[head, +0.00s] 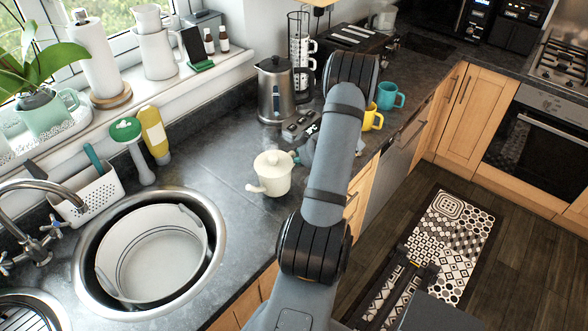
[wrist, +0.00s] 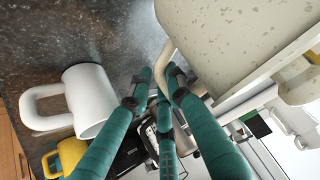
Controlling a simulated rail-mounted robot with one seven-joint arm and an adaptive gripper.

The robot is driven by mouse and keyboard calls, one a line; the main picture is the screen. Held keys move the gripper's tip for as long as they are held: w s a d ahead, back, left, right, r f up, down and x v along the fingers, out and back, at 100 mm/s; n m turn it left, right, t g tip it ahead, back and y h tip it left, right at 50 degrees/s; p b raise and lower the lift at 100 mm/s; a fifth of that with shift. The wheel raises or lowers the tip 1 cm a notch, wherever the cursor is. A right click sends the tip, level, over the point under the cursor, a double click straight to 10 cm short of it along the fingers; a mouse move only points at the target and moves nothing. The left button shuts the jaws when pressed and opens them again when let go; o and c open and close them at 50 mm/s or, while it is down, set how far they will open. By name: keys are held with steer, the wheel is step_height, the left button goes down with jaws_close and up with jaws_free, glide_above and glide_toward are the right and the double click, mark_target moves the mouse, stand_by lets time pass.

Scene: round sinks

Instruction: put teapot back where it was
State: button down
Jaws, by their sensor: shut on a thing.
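The cream teapot (head: 272,174), with its lid on, is over the counter left of my arm in the head view. Its spout points left. My gripper (head: 297,157) is at its right side, partly covered by my arm. In the wrist view the teapot's speckled body (wrist: 225,40) fills the upper right. The teal fingers of my gripper (wrist: 161,82) are closed around the teapot's handle (wrist: 168,62). I cannot tell whether the teapot's base touches the counter.
A steel kettle (head: 276,92) stands behind the teapot. A round sink with a white basin (head: 152,250) is at left. Yellow (head: 372,118) and teal mugs (head: 390,96) stand right of my arm. A white mug (wrist: 88,100) shows in the wrist view. Counter between sink and teapot is clear.

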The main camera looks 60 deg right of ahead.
step_height(320, 180, down, 3)
steer(key=shift+f, duration=0.2)
steer(key=c, duration=1.9)
jaws_free()
steer(key=shift+s, duration=0.1)
steer(key=v, duration=1.2)
steer(key=shift+a, duration=0.1)
